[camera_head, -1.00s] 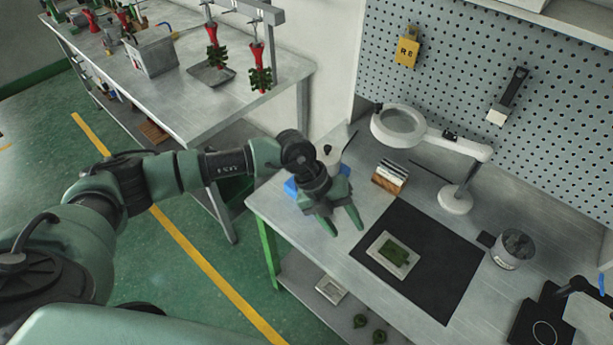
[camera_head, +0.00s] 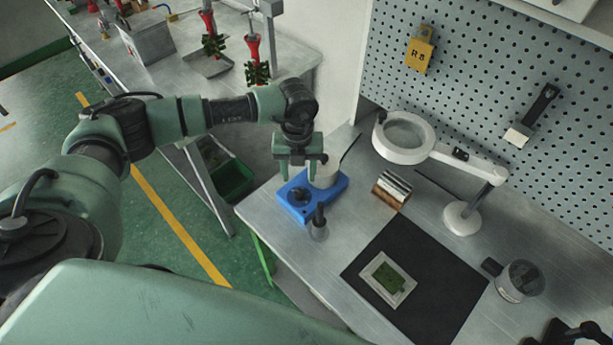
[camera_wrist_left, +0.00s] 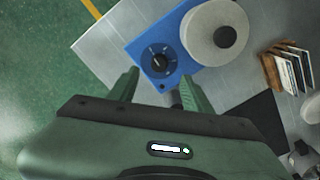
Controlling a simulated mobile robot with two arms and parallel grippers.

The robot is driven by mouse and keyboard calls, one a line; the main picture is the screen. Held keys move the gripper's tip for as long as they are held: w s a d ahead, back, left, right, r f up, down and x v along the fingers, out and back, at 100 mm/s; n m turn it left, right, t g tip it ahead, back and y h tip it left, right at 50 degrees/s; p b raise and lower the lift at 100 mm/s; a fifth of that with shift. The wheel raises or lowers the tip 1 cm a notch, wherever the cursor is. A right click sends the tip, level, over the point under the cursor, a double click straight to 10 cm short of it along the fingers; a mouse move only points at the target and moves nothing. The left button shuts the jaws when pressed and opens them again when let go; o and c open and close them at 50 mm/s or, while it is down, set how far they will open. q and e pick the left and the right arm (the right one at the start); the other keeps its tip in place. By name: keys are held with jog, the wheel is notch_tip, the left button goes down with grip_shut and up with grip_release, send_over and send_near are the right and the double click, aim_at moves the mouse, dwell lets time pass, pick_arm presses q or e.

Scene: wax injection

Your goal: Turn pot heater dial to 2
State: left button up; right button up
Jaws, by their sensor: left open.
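The blue pot heater (camera_head: 329,190) sits at the left corner of the metal bench, with a pale pot (camera_head: 325,175) on it. Its black dial (camera_head: 299,196) faces up on the near left part. In the left wrist view the dial (camera_wrist_left: 158,59) has white marks around it, too small to read. The pot with a dark lid knob (camera_wrist_left: 225,37) is beside it. My left gripper (camera_head: 299,176) is open and empty, pointing down over the heater near the dial. In the wrist view its fingers (camera_wrist_left: 160,92) lie just below the dial, apart from it.
A dark-handled tool (camera_head: 318,222) stands close in front of the heater. A magnifier lamp (camera_head: 403,139), a small rack of cards (camera_head: 392,190), a black mat (camera_head: 440,290) with a framed green piece (camera_head: 388,280), and a jar (camera_head: 517,282) are to the right.

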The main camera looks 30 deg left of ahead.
aim_at(299, 192)
pick_arm(q)
jog(key=shift+w+f, duration=0.15)
jog(key=shift+f, duration=0.1)
jog(key=f, duration=0.2)
jog(key=f+p, duration=0.2)
jog(key=f, duration=0.1)
jog(key=shift+s+f, duration=0.35)
jog(key=shift+f, duration=0.4)
jog(key=shift+w+f, duration=0.15)
jog(key=shift+f, duration=0.05)
grip_shut()
pick_arm(e)
jog(key=shift+s+a+r, duration=0.2)
jog(key=shift+s+r, duration=0.6)
jog(key=shift+r, duration=0.3)
pick_arm(q)
jog(key=shift+f, duration=0.1)
pick_arm(e)
jog(key=shift+s+f, duration=0.1)
jog(key=shift+f, duration=0.05)
